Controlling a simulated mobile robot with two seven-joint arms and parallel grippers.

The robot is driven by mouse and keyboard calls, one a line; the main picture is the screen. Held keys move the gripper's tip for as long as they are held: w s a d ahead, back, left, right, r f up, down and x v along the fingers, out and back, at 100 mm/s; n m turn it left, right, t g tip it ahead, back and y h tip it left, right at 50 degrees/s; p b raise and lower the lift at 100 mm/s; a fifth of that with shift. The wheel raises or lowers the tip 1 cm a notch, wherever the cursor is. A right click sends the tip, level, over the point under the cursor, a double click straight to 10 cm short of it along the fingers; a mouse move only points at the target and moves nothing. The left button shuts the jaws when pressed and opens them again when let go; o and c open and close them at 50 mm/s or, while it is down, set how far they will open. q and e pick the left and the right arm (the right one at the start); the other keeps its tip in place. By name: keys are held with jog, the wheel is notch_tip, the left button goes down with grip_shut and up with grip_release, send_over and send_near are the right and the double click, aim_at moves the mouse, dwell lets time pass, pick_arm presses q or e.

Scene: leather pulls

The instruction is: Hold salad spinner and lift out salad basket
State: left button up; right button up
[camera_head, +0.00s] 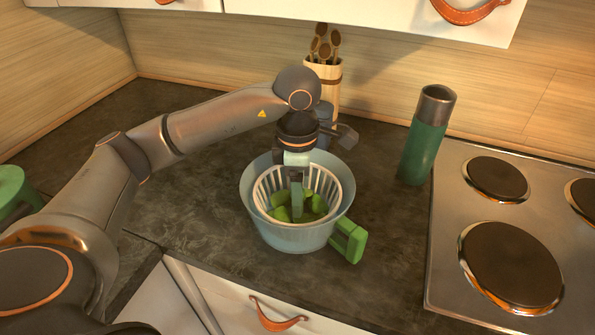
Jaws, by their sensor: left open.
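The salad spinner (268,225) is a pale blue-grey bowl standing upright on the dark counter. A green handle (349,242) sticks out at its lower right. The white slatted salad basket (268,182) sits inside the bowl, with green leaves (315,203) in it. My left gripper (297,200) points down from above into the basket, its fingers near the far side, among or just above the leaves. It is open; whether a finger touches the basket wall cannot be told. My right gripper is not in view.
A green bottle with a brown top (426,138) stands to the right, beside the stove (450,235). A utensil holder (325,80) with wooden spoons stands behind my left wrist. A green object (14,188) is at the far left. Counter left of the spinner is clear.

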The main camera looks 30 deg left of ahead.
aim_at(320, 213)
pick_arm(q)
jog(key=shift+f, duration=1.75)
grip_shut()
